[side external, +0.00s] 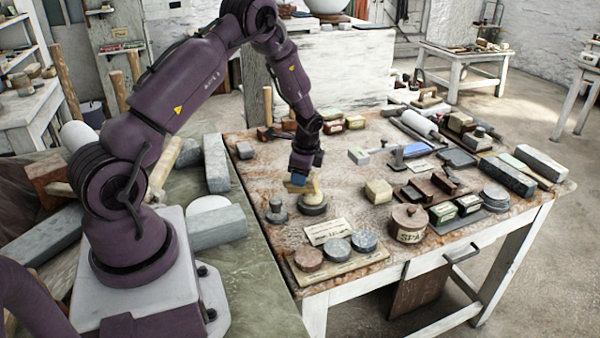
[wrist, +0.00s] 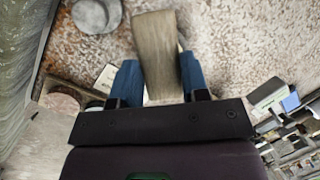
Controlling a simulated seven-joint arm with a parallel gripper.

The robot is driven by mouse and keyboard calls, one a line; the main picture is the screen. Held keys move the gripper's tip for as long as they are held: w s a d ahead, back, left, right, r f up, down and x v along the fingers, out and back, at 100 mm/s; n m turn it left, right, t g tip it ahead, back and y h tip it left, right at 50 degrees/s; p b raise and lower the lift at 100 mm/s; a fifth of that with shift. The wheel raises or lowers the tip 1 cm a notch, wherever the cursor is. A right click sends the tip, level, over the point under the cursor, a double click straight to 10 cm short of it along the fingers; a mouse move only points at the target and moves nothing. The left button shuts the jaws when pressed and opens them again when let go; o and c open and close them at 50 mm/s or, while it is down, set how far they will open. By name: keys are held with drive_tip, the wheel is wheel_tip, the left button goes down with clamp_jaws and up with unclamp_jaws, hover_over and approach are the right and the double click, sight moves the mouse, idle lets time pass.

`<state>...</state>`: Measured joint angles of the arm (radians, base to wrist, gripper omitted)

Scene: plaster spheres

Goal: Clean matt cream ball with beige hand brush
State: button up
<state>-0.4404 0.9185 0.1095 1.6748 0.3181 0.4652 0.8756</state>
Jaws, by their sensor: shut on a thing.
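My gripper (side external: 298,184), with blue fingers, is low over the near left part of the worktable (side external: 340,240). It is shut on a beige piece, which looks like the hand brush (side external: 313,187). In the wrist view the beige brush (wrist: 156,45) stands out between the blue fingers (wrist: 160,85). A dark round piece (side external: 314,210) shows right under the brush; I cannot tell whether they are joined or only touching. A large pale ball (side external: 326,5) shows partly at the top edge, on a white block. Other pale rounded shapes lie at the left, so I cannot tell which is the cream ball.
A small grey knobbed weight (side external: 276,211) stands just left of the brush. Round discs on a board (side external: 337,247) and a lidded pot (side external: 409,223) are in front. A cream block (side external: 378,191) is to the right. Many tools crowd the table's right side.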

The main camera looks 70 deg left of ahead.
sight(314, 176)
drive_tip(key=shift+w+d+r, duration=0.2)
drive_tip(key=shift+w+d, duration=0.45)
drive_tip(key=shift+w, duration=0.1)
drive_tip(key=shift+w+d+r, duration=0.2)
drive_tip(key=shift+w+d, duration=0.4)
drive_tip(key=shift+w, duration=0.1)
drive_tip(key=shift+s+a+r, duration=0.25)
drive_tip(key=shift+s+a, duration=0.1)
drive_tip(key=shift+s, duration=0.2)
drive_tip(key=shift+s+a+r, duration=0.2)
drive_tip(key=shift+s+a, duration=0.15)
drive_tip(key=shift+s, duration=0.15)
drive_tip(key=w+g, duration=0.3)
drive_tip(key=shift+w+f+m, duration=0.2)
drive_tip(key=shift+f+m, duration=0.05)
drive_tip(key=shift+m, duration=0.05)
drive_tip(key=w+g, duration=0.2)
drive_tip(key=g, duration=0.1)
drive_tip(key=shift+w+f+g, duration=0.1)
drive_tip(key=shift+w+g, duration=0.2)
drive_tip(key=shift+w, duration=0.05)
